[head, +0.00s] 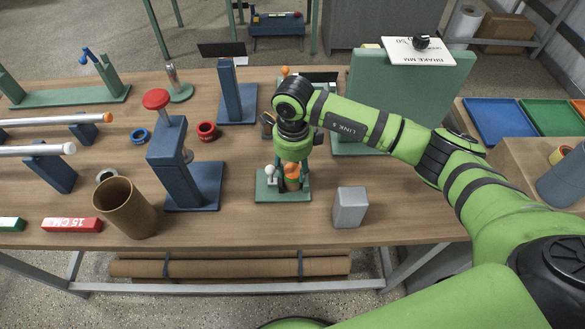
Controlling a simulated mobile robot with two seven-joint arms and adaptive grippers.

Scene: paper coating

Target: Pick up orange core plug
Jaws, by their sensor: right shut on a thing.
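The orange core plug (292,170) has an orange rounded top above a tan body. It is upright over a small green base plate (262,196) on the workbench, and a white-topped plug (270,171) stands just left of it. My right gripper (291,163) points down from above and is shut on the orange core plug. The fingers are small and partly hidden by the wrist, and I cannot tell whether the plug touches its seat. My left gripper is not in view.
A grey block (350,207) stands right of the green base. A blue stand with a red knob (156,99) and an open cardboard tube (123,209) are to the left. A large green panel (400,85) stands behind my right arm. Bare bench lies in front.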

